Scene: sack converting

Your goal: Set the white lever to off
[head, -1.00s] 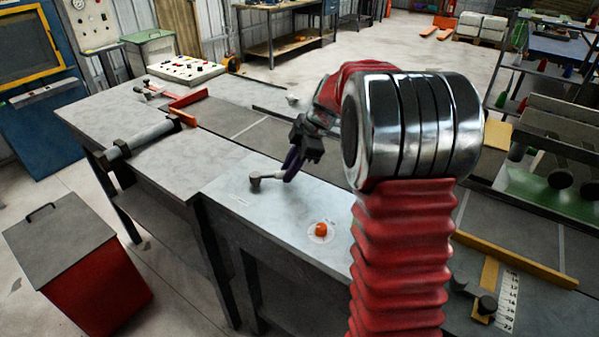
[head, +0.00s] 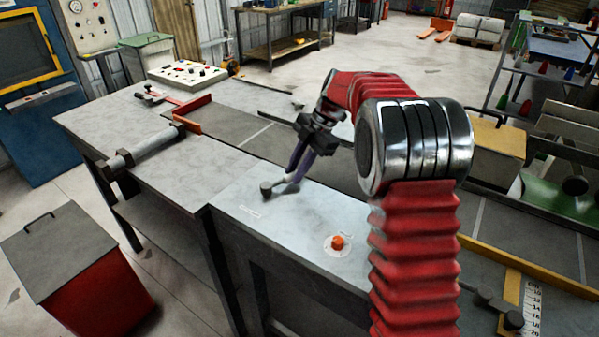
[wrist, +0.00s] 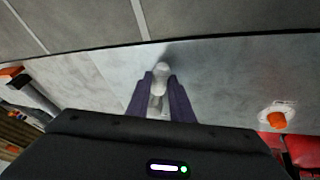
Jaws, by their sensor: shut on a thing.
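The white lever (head: 284,184) is on the light grey bench panel, with a dark round end (head: 266,188) on its left in the head view. My gripper (head: 291,180) reaches down over the panel, and its purple fingers are shut on the lever. In the wrist view the lever's pale rod (wrist: 161,68) stands between the two fingers (wrist: 160,92). The fingers hide part of the lever, and I cannot read the small labels on the panel, one of which (head: 249,211) lies in front of the lever.
An orange knob (head: 337,242) on a white disc stands on the same panel, to the right of the lever. A grey roller (head: 150,143) lies on the bench at left. A red bin with a grey lid (head: 55,242) stands on the floor.

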